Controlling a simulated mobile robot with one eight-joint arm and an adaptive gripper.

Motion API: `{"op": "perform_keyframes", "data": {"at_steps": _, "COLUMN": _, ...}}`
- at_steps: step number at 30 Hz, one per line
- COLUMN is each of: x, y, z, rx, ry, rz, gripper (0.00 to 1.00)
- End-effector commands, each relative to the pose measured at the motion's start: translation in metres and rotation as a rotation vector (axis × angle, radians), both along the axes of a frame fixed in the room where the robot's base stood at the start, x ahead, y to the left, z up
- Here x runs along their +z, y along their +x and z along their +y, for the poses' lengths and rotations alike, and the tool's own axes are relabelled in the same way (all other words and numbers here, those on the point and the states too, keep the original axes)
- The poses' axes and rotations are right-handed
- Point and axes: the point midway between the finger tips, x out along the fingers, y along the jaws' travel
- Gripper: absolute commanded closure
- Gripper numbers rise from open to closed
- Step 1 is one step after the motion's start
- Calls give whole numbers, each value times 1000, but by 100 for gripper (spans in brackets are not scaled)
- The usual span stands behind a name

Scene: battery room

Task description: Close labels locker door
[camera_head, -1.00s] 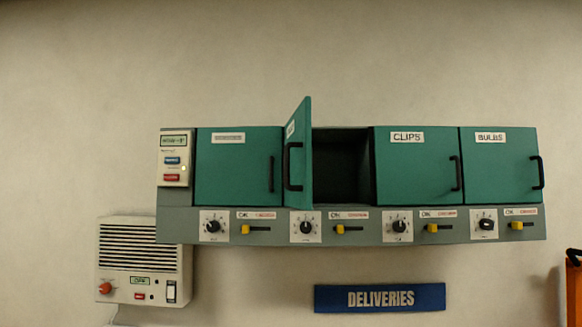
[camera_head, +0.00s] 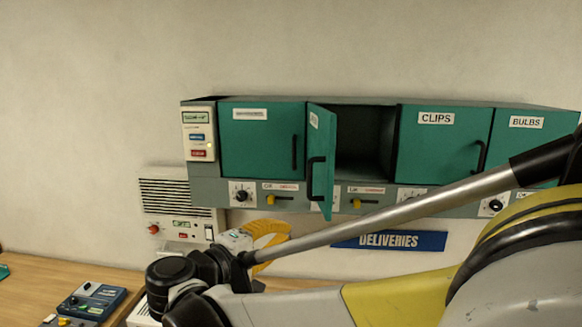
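A grey locker bank (camera_head: 225,192) is fixed to the wall, with several green doors. One door (camera_head: 321,165) stands swung open toward me. Its label is edge-on and I cannot read it. It has a black handle (camera_head: 312,178). Its compartment (camera_head: 362,140) looks dark and empty. The doors beside it are shut: one at the left (camera_head: 256,145) with a small unreadable label, CLIPS (camera_head: 436,148) and BULBS (camera_head: 518,150) at the right. My arm crosses the lower right of the view. My gripper cannot be made out in this view.
Knobs and yellow sliders (camera_head: 355,203) line the strip below the doors. A blue DELIVERIES sign (camera_head: 410,241) and a white speaker box (camera_head: 176,208) are on the wall below. A wooden counter (camera_head: 40,273) at lower left bears a blue device (camera_head: 92,299).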

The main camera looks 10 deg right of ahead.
Motion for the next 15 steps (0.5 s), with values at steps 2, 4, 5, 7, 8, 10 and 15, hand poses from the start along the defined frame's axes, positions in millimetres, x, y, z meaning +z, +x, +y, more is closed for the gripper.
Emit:
{"op": "perform_keyframes", "data": {"at_steps": 2, "x": 24, "y": 2, "z": 17, "rx": 6, "ry": -44, "rz": -34, "gripper": 100}}
{"op": "perform_keyframes", "data": {"at_steps": 4, "x": 31, "y": 3, "z": 25, "rx": 8, "ry": -66, "rz": -52, "gripper": 100}}
{"op": "perform_keyframes", "data": {"at_steps": 5, "x": 32, "y": 3, "z": 27, "rx": 8, "ry": -72, "rz": -58, "gripper": 100}}
{"op": "perform_keyframes", "data": {"at_steps": 7, "x": 33, "y": 5, "z": 26, "rx": 7, "ry": -79, "rz": -63, "gripper": 100}}
{"op": "perform_keyframes", "data": {"at_steps": 8, "x": 33, "y": 7, "z": 24, "rx": 6, "ry": -80, "rz": -63, "gripper": 100}}
{"op": "perform_keyframes", "data": {"at_steps": 10, "x": 32, "y": 13, "z": 17, "rx": 4, "ry": -80, "rz": -63, "gripper": 100}}
{"op": "perform_keyframes", "data": {"at_steps": 15, "x": 33, "y": 34, "z": -7, "rx": 2, "ry": -78, "rz": -63, "gripper": 100}}
